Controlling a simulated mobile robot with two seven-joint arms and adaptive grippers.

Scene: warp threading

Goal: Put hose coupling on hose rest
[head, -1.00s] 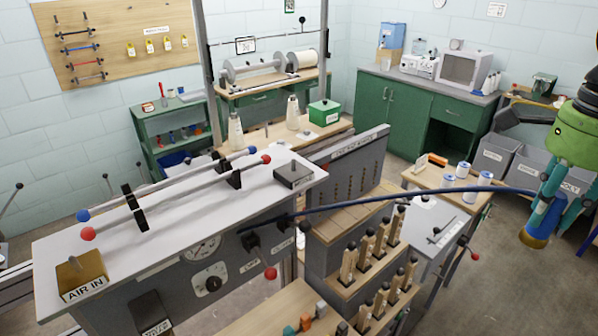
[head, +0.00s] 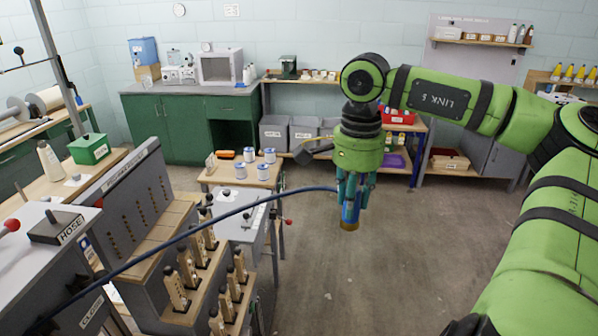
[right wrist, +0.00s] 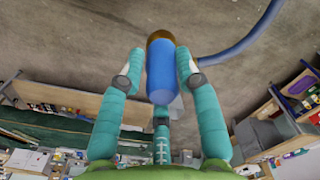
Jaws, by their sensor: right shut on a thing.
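The hose coupling (head: 349,214) is a blue cylinder with a brass end, hanging roughly upright with the brass end down. My right gripper (head: 351,190) is shut on it, in the air over open floor. In the right wrist view the teal fingers flank the blue coupling (right wrist: 160,72), its brass end pointing away. A dark blue hose (head: 262,203) runs from the coupling to the machine at lower left. A dark block labelled HOSE (head: 62,224), which looks like the hose rest, sits on the machine's pale top at far left, well away from my right gripper. My left gripper is not in view.
Wooden steps with several upright pegs (head: 186,268) and a grey slotted panel (head: 137,205) stand between the machine and my gripper, under the hose. A small table with white spools (head: 240,172) is behind. Floor (head: 385,265) below the gripper is clear.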

